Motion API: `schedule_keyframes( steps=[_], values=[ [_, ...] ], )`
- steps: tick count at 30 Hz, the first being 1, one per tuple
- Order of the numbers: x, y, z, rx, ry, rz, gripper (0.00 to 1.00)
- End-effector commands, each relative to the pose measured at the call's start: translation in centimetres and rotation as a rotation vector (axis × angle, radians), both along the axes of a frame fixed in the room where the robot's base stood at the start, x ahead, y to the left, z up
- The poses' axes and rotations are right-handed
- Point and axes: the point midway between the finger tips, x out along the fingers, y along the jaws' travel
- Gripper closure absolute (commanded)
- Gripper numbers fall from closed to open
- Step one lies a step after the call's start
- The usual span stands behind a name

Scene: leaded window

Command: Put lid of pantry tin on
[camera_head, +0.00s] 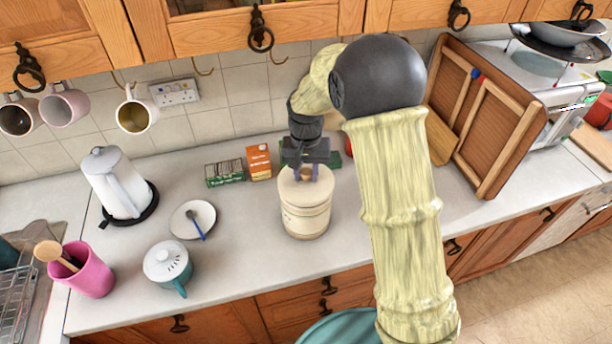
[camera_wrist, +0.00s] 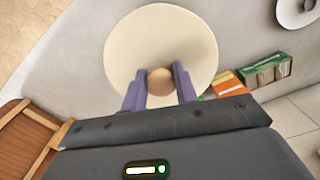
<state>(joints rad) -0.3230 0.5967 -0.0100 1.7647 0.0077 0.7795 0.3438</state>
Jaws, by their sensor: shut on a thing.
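The pantry tin (camera_head: 306,216) is a cream cylinder standing upright on the worktop. Its pale lid (camera_head: 291,184) is at the top of the tin, and from this view I cannot tell whether it is fully seated or slightly raised. In the wrist view the round lid (camera_wrist: 190,40) hides the tin below. My gripper (camera_head: 306,172) is above the tin, shut on the lid's round wooden knob (camera_wrist: 160,82), with a finger on each side of it.
Worktop in front is clear.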

Motion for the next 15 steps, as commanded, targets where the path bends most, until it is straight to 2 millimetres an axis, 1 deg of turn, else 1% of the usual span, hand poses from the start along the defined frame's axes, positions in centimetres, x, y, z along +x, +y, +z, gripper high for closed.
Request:
schedule_keyframes(
  steps=[3,4,15],
  values=[
    [-0.1,0.0,-1.5,-0.002,0.005,0.0,0.94],
    [-0.1,0.0,-1.8,-0.001,0.004,0.0,0.94],
    [0.0,0.0,-2.3,0.0,0.001,0.0,0.94]
  ],
)
